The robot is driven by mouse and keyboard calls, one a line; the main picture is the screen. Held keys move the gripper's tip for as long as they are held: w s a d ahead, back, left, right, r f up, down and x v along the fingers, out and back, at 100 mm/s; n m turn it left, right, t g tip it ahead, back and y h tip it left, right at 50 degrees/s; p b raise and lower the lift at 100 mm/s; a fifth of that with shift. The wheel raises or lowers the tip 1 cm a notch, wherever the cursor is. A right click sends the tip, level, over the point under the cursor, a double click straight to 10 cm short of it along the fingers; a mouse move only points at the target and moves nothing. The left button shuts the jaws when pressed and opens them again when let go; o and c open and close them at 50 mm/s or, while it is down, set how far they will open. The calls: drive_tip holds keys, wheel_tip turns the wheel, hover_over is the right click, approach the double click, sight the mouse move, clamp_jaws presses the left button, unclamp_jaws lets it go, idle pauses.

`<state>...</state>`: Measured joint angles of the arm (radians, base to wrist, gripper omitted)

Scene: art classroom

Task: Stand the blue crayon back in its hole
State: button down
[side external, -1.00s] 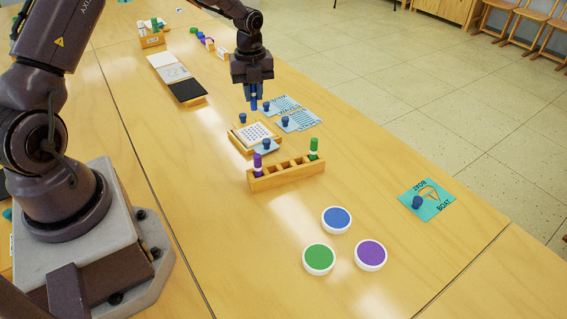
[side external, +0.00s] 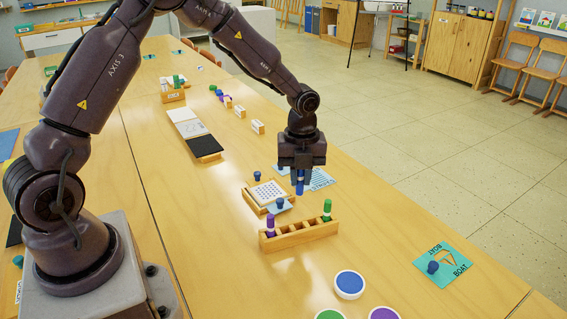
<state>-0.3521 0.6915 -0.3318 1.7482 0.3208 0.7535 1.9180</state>
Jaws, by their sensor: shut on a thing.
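My gripper (side external: 301,168) points down and is shut on the blue crayon (side external: 300,185), which hangs upright below the fingers. It is behind the wooden rack (side external: 295,239) in the side view, and the crayon's lower end appears clear of the rack. The rack is a long block with several square holes. A purple crayon (side external: 270,224) stands in its left end and a green crayon (side external: 327,207) stands in its right end. The holes between them look empty. The crayon's upper part is hidden by the fingers.
A dotted white board in a wooden tray (side external: 250,200) lies left of the gripper, with small blue knobbed pieces around it. A blue card (side external: 322,179) lies behind the crayon. A boat card (side external: 455,258) is at right. A blue disc (side external: 350,283) and two others lie in front.

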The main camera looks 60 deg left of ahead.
drive_tip(key=d, duration=0.1)
drive_tip(key=s+d, duration=0.1)
drive_tip(key=n, duration=0.1)
drive_tip(key=shift+s+d+f, duration=0.25)
drive_tip(key=shift+s+d, duration=0.05)
drive_tip(key=shift+d, duration=0.1)
drive_tip(key=shift+f+n, duration=0.1)
drive_tip(key=shift+n, duration=0.2)
hover_over(299, 231)
drive_tip(key=w+a, duration=0.1)
drive_tip(key=shift+a+f, duration=0.15)
drive_tip(key=shift+f, duration=2.6)
drive_tip(key=shift+f, duration=1.45)
idle(0.4)
drive_tip(key=c, duration=1)
unclamp_jaws()
drive_tip(key=shift+o, duration=0.4)
drive_tip(key=shift+o, duration=0.7)
